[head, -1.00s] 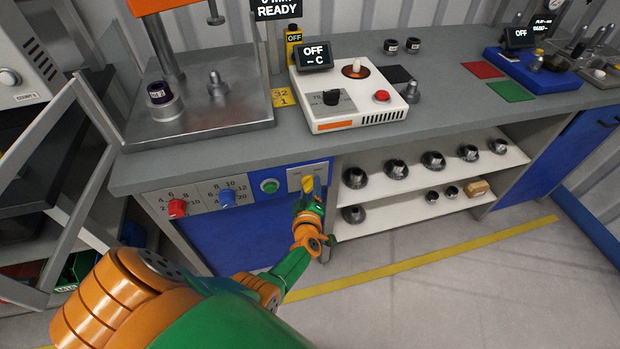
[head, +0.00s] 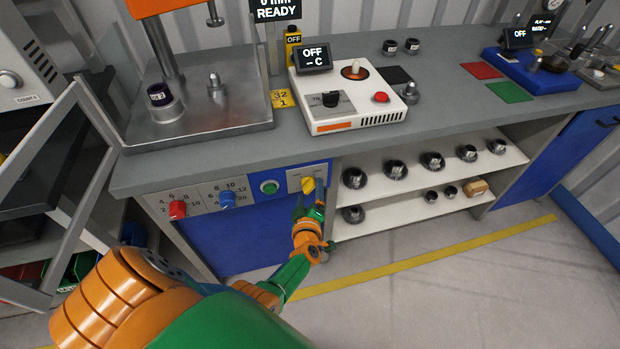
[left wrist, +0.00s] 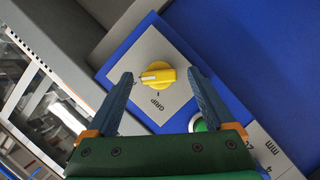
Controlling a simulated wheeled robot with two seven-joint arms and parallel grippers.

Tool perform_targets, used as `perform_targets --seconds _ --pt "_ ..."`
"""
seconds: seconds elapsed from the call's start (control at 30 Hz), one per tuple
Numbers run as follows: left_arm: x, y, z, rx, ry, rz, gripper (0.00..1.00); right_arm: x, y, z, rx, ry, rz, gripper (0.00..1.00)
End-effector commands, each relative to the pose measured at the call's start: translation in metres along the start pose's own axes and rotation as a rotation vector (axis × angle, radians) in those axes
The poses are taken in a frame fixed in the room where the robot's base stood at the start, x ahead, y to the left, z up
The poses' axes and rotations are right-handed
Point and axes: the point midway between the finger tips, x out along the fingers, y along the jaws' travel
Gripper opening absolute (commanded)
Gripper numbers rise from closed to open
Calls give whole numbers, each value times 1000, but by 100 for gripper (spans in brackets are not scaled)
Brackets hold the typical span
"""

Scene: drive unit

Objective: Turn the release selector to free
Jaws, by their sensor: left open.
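The release selector is a yellow knob (head: 308,185) on a light plate at the right end of the blue control panel under the bench edge. In the left wrist view the yellow knob (left wrist: 158,76) has a white pointer mark on its left side, and the word GRIP shows on the plate (left wrist: 155,103) beside it. My left gripper (head: 309,205) is just in front of and below the knob. Its two blue fingers (left wrist: 160,80) are apart, one on each side of the knob, with a gap to it on both sides. My right gripper is not in view.
A green button (head: 269,187), a blue knob (head: 227,199) and a red knob (head: 177,208) sit left of the selector on the panel. The bench edge (head: 230,166) overhangs above. A shelf (head: 420,190) with metal parts is to the right. The floor in front is clear.

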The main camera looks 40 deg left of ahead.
Motion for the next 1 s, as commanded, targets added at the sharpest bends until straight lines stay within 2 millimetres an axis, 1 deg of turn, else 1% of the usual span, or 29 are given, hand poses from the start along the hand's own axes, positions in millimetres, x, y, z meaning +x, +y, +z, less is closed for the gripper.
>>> perform_targets --seconds 0.03,0.13,0.2,0.27,0.37,0.7,0.77,0.83,0.87,0.9,0.97,1.0 --pt "-14 5 -4 -1 -2 -4 88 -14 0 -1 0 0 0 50" --pt "-36 4 -3 0 -3 -4 88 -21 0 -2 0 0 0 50" --pt "-46 2 -2 0 -3 -2 88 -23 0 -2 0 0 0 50" --pt "-52 2 -1 1 -2 -2 88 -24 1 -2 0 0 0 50" --pt "-55 1 -1 2 -1 -1 88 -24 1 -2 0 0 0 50" --pt "-55 0 0 3 -2 0 88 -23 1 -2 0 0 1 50" --pt "-57 -3 7 35 -34 4 88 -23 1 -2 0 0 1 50" --pt "-68 -17 35 161 -157 22 88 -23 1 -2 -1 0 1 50" --pt "-78 -29 52 245 -239 31 88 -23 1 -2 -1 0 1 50" --pt "-96 -50 77 373 -366 41 88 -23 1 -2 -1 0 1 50" --pt "-130 -92 110 579 -572 47 88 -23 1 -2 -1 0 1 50" --pt "-156 -124 124 710 -703 44 88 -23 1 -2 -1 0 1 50"
